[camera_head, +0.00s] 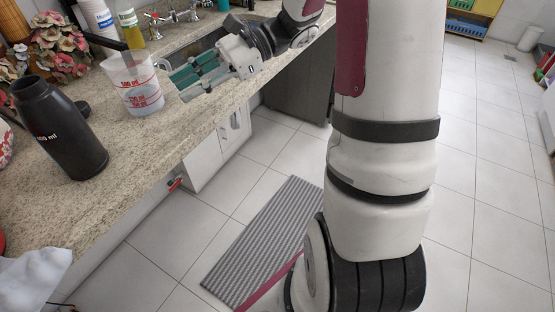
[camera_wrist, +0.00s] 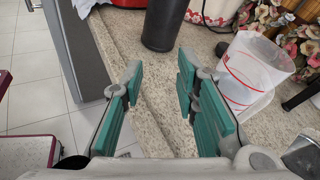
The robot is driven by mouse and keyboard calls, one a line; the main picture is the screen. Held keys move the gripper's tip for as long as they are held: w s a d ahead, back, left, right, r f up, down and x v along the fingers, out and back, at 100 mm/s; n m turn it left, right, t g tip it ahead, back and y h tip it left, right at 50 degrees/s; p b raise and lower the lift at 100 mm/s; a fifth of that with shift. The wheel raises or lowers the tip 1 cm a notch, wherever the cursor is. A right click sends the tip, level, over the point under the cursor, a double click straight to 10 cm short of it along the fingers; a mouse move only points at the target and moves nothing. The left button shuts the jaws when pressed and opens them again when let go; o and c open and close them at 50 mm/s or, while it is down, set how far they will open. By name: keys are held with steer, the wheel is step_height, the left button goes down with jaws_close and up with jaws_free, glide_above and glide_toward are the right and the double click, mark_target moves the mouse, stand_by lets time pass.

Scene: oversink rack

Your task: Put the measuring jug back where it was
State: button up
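The measuring jug (camera_head: 137,86) is clear plastic with red markings and stands upright on the granite counter (camera_head: 150,150) in the head view. My gripper (camera_head: 181,88) is just right of it, low over the counter's front edge, with its teal fingers pointing left. In the wrist view the jug (camera_wrist: 252,72) is on the right, outside the right finger. The fingers (camera_wrist: 160,70) are spread apart, with only bare counter between them. My gripper is open and holds nothing.
A black container (camera_head: 62,128) stands left of the jug and ahead of the fingers in the wrist view (camera_wrist: 164,22). Flowers (camera_head: 60,42) are behind it. The sink (camera_head: 205,50), tap and bottles (camera_head: 129,28) are at the back. Striped mat (camera_head: 258,240) lies on the floor.

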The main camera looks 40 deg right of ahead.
steer(key=s+a+r+n+g+h, duration=0.1)
steer(key=s+a+n+g+h, duration=0.15)
steer(key=s, duration=0.25)
steer(key=s+a+n+g+h, duration=0.1)
steer(key=s+a+n+h, duration=0.1)
steer(key=s+a+n, duration=0.3)
steer(key=s+r+n+g+h, duration=0.1)
steer(key=s+n+g+h, duration=0.1)
steer(key=s, duration=0.4)
steer(key=s+d+n+t+h, duration=0.1)
steer(key=s+d+n+h, duration=0.1)
steer(key=s+n+h, duration=0.2)
steer(key=s+d+f+n+t+h, duration=0.1)
steer(key=s+d+n+t+h, duration=0.1)
steer(key=s, duration=0.5)
steer(key=d+n+h, duration=0.1)
steer(key=n, duration=0.1)
steer(key=shift+s+d+f+n+h, duration=0.2)
steer(key=shift+d+n+h, duration=0.05)
steer(key=shift+n+h, duration=0.1)
step_height(320, 180, up, 14)
steer(key=t+p, duration=0.3)
steer(key=p, duration=0.9)
steer(key=shift+d+p, duration=0.2)
steer(key=shift+p, duration=0.1)
